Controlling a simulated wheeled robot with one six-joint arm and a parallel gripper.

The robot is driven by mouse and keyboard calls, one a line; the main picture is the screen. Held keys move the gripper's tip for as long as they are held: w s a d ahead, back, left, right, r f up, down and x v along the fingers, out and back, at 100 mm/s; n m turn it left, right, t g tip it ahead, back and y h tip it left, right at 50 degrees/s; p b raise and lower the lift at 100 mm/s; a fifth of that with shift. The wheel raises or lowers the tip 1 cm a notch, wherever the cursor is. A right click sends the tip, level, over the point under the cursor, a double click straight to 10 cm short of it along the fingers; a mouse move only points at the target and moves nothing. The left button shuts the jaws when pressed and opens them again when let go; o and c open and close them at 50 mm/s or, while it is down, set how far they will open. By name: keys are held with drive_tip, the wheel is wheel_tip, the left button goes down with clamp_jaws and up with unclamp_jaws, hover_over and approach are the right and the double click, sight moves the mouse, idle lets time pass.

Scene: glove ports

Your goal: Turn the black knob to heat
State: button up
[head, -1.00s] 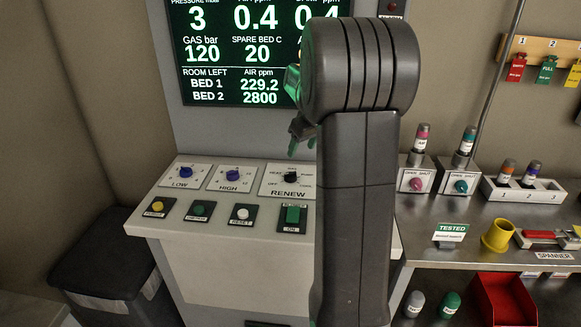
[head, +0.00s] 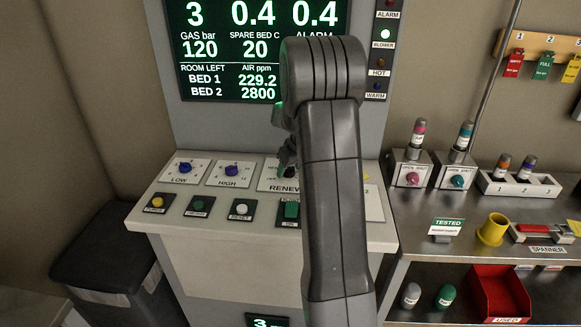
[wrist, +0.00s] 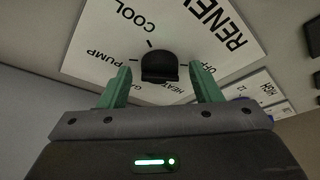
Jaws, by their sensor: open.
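The black knob (wrist: 160,67) sits on the white RENEW plate (wrist: 100,45) in the wrist view. COOL, PUMP, HEAT and OFF are printed around it; another label beside PUMP is partly hidden. My gripper (wrist: 161,70) is open, with one green finger on each side of the knob and a gap showing on both sides. I cannot tell which label the knob points to. In the head view my gripper (head: 286,155) is over the RENEW plate (head: 270,184), and my arm hides the knob and much of the plate.
The LOW knob (head: 185,168) and HIGH knob (head: 232,170) are left of the RENEW plate. A row of buttons, including the white RESET button (head: 242,209) and a green switch (head: 290,210), runs in front. The screen (head: 230,50) rises behind. A bench with valves (head: 412,178) stands right.

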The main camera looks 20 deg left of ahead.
drive_tip(key=c, duration=1)
drive_tip(key=shift+m, duration=0.4)
drive_tip(key=m+b, duration=0.1)
drive_tip(key=m+t+h+b, duration=0.1)
drive_tip(key=m, duration=0.3)
drive_tip(key=shift+s+a+f+t+h+b, duration=0.2)
drive_tip(key=shift+a+t+h+b, duration=0.1)
drive_tip(key=shift+h+b, duration=0.1)
drive_tip(key=m+h+b, duration=0.1)
drive_tip(key=m+b, duration=0.1)
drive_tip(key=m, duration=0.1)
drive_tip(key=shift+m, duration=0.3)
drive_tip(key=shift+a+r+m+t+h+b, duration=0.1)
drive_tip(key=shift+r+m+t+h+b, duration=0.15)
drive_tip(key=shift+m+h+b, duration=0.6)
drive_tip(key=shift+m+y, duration=0.25)
drive_tip(key=shift+m, duration=0.2)
drive_tip(key=o, duration=1)
